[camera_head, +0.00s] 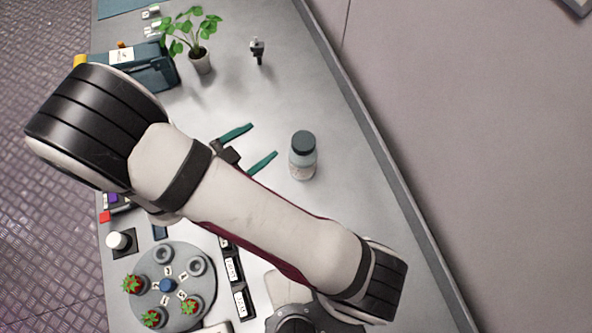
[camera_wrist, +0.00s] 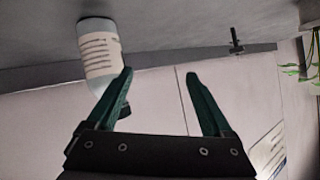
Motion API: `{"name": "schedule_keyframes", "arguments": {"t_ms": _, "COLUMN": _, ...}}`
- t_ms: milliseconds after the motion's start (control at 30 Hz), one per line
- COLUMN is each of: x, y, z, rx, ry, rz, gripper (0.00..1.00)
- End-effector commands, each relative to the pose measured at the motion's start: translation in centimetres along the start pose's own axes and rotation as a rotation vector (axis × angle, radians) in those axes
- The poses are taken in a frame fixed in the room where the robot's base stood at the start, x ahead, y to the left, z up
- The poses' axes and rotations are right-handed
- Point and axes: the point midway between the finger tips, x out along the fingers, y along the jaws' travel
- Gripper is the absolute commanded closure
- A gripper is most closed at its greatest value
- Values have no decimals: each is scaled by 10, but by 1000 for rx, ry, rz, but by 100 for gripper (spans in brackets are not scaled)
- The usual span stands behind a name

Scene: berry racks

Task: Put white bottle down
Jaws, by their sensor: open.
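The white bottle (camera_head: 302,161) has a dark cap and a printed label. It stands upright on the grey table, to the right of my gripper (camera_head: 264,140). My gripper is open, with two teal fingers spread apart and nothing between them. In the wrist view the bottle (camera_wrist: 99,50) appears upside down at the upper left, its base against the table surface. It lies outside the space between the fingers of my gripper (camera_wrist: 159,73), and the left finger covers part of its lower end in the picture.
A potted plant (camera_head: 200,60) and a small dark stand (camera_head: 258,50) are at the back. A teal case (camera_head: 150,68) sits behind my arm. A round rack (camera_head: 150,290) with red berries is at the lower left. The table right of the bottle is clear up to the wall.

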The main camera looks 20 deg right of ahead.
Motion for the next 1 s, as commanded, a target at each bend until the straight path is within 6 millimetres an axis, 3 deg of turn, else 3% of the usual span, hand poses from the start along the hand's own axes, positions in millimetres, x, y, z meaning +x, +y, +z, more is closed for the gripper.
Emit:
{"name": "schedule_keyframes", "arguments": {"t_ms": 67, "x": -4, "y": -56, "z": 7, "rx": 126, "ry": -338, "rz": -116, "gripper": 15}}
{"name": "schedule_keyframes", "arguments": {"t_ms": 100, "x": -18, "y": -82, "z": 6, "rx": 147, "ry": -516, "rz": -197, "gripper": 15}}
{"name": "schedule_keyframes", "arguments": {"t_ms": 167, "x": -48, "y": -107, "z": -5, "rx": 118, "ry": -753, "rz": -324, "gripper": 15}}
{"name": "schedule_keyframes", "arguments": {"t_ms": 200, "x": -71, "y": -110, "z": -17, "rx": 61, "ry": -886, "rz": -401, "gripper": 15}}
{"name": "schedule_keyframes", "arguments": {"t_ms": 267, "x": -102, "y": -94, "z": -39, "rx": -73, "ry": -1042, "rz": -488, "gripper": 15}}
{"name": "schedule_keyframes", "arguments": {"t_ms": 333, "x": -124, "y": -48, "z": -65, "rx": -269, "ry": -1157, "rz": -514, "gripper": 15}}
{"name": "schedule_keyframes", "arguments": {"t_ms": 500, "x": -132, "y": 82, "z": -114, "rx": -605, "ry": -1237, "rz": -318, "gripper": 15}}
{"name": "schedule_keyframes", "arguments": {"t_ms": 600, "x": -132, "y": 122, "z": -130, "rx": -669, "ry": -1238, "rz": -208, "gripper": 15}}
{"name": "schedule_keyframes", "arguments": {"t_ms": 700, "x": -132, "y": 135, "z": -135, "rx": -687, "ry": -1239, "rz": -167, "gripper": 15}}
{"name": "schedule_keyframes", "arguments": {"t_ms": 1000, "x": -132, "y": 135, "z": -135, "rx": -687, "ry": -1241, "rz": -167, "gripper": 15}}
